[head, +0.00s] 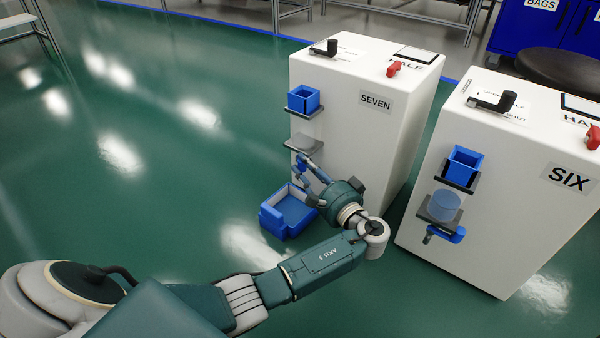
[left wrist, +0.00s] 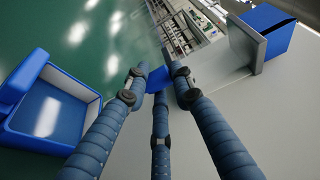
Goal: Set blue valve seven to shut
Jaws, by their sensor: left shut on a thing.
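Cabinet seven (head: 365,115) is a white box with a "SEVEN" label. Its blue valve is low on its left face, under a grey shelf (head: 305,143), and my fingers mostly hide it in the head view. My left gripper (head: 306,166) is at that spot, shut on the valve's blue handle. In the left wrist view the blue handle (left wrist: 158,78) shows between the fingertips of the left gripper (left wrist: 153,82). The handle's exact angle is hard to tell. My right gripper is not in view.
A blue open tray (head: 272,222) sits below the valve, left of my gripper. A blue bin (head: 304,99) is higher on cabinet seven. Cabinet six (head: 510,180), with its own blue valve (head: 446,234), stands to the right. The green floor at left is clear.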

